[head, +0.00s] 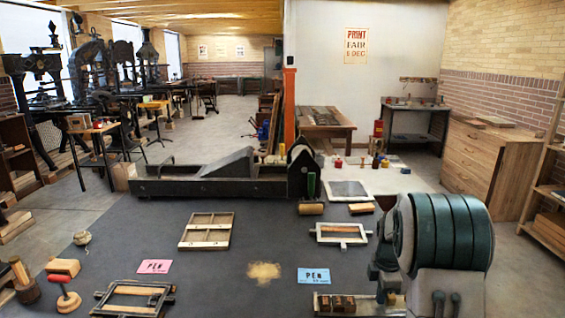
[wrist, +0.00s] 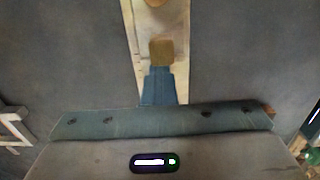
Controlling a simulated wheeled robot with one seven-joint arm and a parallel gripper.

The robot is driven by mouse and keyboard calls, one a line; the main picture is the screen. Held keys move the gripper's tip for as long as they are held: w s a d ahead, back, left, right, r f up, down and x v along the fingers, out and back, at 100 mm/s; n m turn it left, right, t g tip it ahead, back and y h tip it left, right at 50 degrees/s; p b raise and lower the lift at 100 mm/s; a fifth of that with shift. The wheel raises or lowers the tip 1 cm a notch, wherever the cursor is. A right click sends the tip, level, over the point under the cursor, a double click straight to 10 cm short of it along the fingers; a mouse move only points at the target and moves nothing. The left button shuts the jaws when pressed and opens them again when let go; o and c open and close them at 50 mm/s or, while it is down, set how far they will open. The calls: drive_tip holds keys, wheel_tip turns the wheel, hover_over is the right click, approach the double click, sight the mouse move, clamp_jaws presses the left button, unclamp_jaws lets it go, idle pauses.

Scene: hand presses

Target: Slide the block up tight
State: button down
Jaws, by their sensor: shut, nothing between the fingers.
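In the wrist view my gripper (wrist: 160,70) is shut, its blue fingers together and pointing along a narrow pale tray (wrist: 178,30). A tan wooden block (wrist: 161,50) lies in the tray right at the fingertips; I cannot tell whether they touch. The edge of another tan piece (wrist: 153,2) shows farther along, with a gap of bare tray between. In the head view dark brown wooden blocks (head: 338,303) stand at the front edge, in the tray. My large green and grey arm hides the tray's right part and most of my gripper there.
A tray-like frame (head: 341,233) lies behind the tray, and a blue card (head: 314,275) lies just behind its left end. A long dark press (head: 225,180) stands at the back. The middle is mostly clear.

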drive_tip(key=shift+s+d, duration=0.15)
drive_tip(key=shift+d, duration=2.45)
drive_tip(key=c, duration=1.2)
unclamp_jaws()
drive_tip(key=shift+c, duration=0.2)
drive_tip(key=shift+r, duration=0.1)
drive_tip(key=shift+a+r+p, duration=0.1)
drive_tip(key=shift+r+p, duration=2.1)
drive_tip(key=shift+r, duration=1.2)
